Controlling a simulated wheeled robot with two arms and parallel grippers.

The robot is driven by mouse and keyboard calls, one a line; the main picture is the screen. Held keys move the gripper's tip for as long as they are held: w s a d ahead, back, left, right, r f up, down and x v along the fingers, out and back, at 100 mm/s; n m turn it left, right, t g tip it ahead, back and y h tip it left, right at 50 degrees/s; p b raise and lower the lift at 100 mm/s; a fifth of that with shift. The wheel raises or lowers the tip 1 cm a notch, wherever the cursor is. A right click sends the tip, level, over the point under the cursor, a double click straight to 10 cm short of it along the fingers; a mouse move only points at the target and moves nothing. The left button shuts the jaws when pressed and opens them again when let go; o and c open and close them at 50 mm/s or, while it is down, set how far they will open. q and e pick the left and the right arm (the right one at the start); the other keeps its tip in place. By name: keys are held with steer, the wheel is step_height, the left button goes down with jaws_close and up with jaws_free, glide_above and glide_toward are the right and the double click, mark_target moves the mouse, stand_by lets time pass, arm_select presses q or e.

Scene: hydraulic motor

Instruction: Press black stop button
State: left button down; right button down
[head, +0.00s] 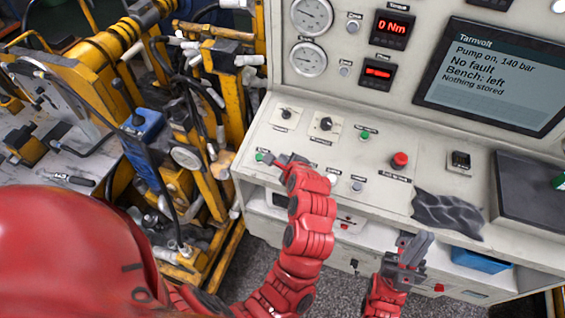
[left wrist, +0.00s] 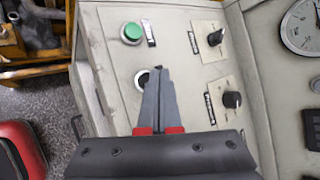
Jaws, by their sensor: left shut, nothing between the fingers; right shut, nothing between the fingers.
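The black stop button (left wrist: 142,77) shows in the left wrist view as a dark disc in a pale ring, below a green button (left wrist: 131,33). The tips of my left gripper (left wrist: 158,70) are shut and empty and overlap its right side; I cannot tell whether they touch it. In the head view my left gripper (head: 276,160) is low over the sloping panel, right beside the green button (head: 259,156), and hides the black one. My right gripper (head: 424,242) is shut and empty in front of the console's front edge.
Two black knobs (head: 326,124) (head: 286,114) sit behind my left gripper. A red mushroom button (head: 399,160), a crumpled dark cloth (head: 447,213) and a dark tray (head: 530,207) lie to the right. The screen (head: 494,76) reads "Pump on, 140 bar".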

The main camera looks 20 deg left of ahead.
arm_select(q)
steer(key=shift+f, duration=0.2)
stand_by(0.6)
steer(key=shift+f, duration=0.25)
steer(key=shift+w+f, duration=0.1)
steer(key=shift+f, duration=0.25)
stand_by(0.8)
steer(key=shift+r+p, duration=0.1)
steer(key=shift+p, duration=0.3)
steer(key=shift+r+p, duration=0.7)
steer(key=shift+p, duration=0.2)
